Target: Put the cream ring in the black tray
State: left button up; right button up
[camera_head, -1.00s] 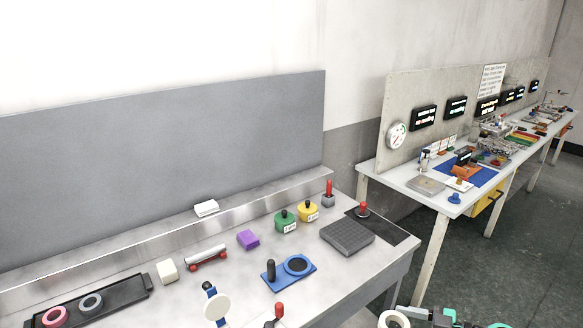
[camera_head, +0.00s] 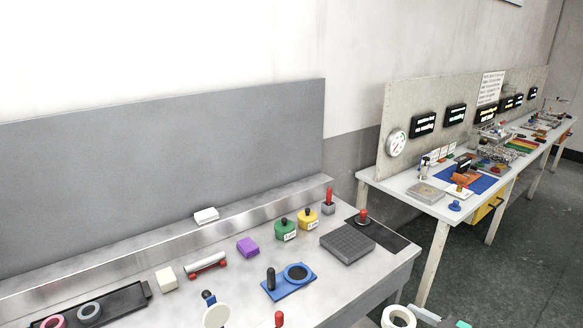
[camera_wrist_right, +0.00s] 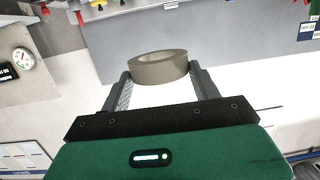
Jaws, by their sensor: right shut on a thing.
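The cream ring (camera_wrist_right: 158,68) is between the fingers of my right gripper (camera_wrist_right: 160,82) in the right wrist view, and the gripper is shut on it. In the head view the cream ring (camera_head: 398,317) shows at the bottom edge, off the right front of the near bench; the gripper itself is mostly cut off there. The black tray (camera_head: 112,306) lies at the bottom left of the head view, on the near bench. A pink ring (camera_head: 52,322) and a grey ring (camera_head: 89,311) lie in it. My left gripper is not in view.
On the bench (camera_head: 330,290) stand a cream block (camera_head: 166,279), a roller (camera_head: 206,263), a purple block (camera_head: 248,247), a blue fixture (camera_head: 290,281), green and yellow weights (camera_head: 284,228) and a grey grid plate (camera_head: 347,243). A white disc (camera_head: 216,316) stands near the front.

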jog(key=shift+s+d+m+t+h, duration=0.35)
jog(key=shift+d+m+t+h, duration=0.2)
jog(key=shift+m+t+h, duration=0.25)
jog(key=s+d+f+m+t+h, duration=0.1)
jog(key=s+d+f+m+h, duration=0.2)
jog(key=s+d+m+h, duration=0.15)
jog(key=a+m+t+h, duration=0.1)
jog(key=a+h, duration=0.2)
jog(key=a, duration=0.5)
jog(key=shift+w+a+f, duration=0.15)
jog(key=shift+a+f, duration=0.15)
jog(key=shift+f, duration=0.05)
jog(key=shift+m+h, duration=0.25)
